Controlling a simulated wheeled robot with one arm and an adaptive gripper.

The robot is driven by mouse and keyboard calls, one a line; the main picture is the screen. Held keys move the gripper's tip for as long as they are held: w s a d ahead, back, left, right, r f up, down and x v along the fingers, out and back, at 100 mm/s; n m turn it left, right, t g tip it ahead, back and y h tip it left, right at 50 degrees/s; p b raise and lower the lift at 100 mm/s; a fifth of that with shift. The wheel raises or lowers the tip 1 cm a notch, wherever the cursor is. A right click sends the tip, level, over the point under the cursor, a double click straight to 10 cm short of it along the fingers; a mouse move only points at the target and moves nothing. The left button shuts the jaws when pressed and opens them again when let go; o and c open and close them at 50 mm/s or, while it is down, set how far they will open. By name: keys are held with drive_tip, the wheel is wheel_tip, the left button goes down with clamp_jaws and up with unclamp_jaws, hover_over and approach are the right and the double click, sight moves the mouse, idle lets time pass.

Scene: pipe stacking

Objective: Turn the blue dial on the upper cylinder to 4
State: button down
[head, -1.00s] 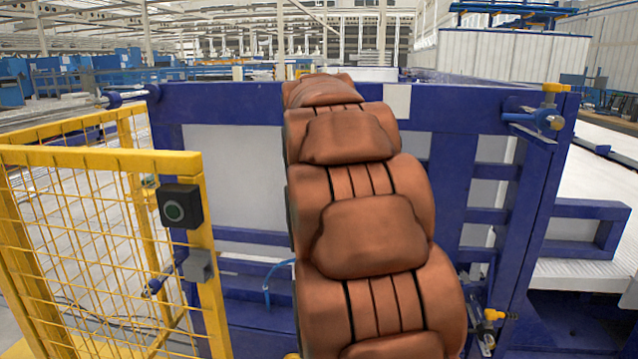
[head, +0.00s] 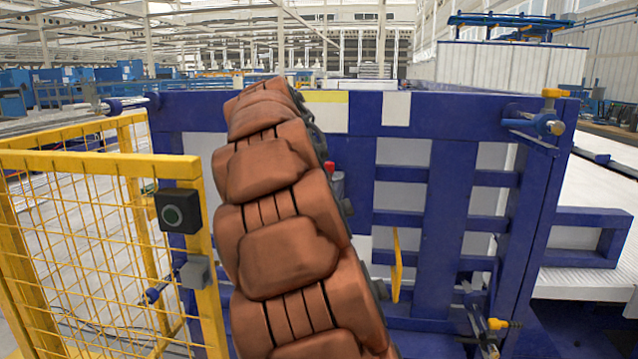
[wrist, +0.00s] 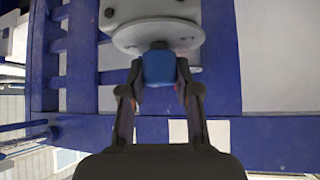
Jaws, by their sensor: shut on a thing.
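In the wrist view the blue dial (wrist: 158,67) sits at the centre of a pale grey round plate (wrist: 128,38) with bolts. My gripper (wrist: 159,80) has its two fingers on either side of the dial and is shut on it. No numbers or pointer on the dial can be read. In the head view my brown-covered arm hides the gripper and the dial. I cannot tell from these views which cylinder the plate belongs to.
A blue steel frame (head: 455,170) stands ahead. A grey part with a red top (head: 331,168) and a yellow strip (head: 397,265) show right of my arm. A yellow mesh fence (head: 70,240) with a button box (head: 178,210) stands close on the left.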

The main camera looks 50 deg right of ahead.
drive_tip(key=c, duration=0.8)
unclamp_jaws()
drive_tip(key=v, duration=1.2)
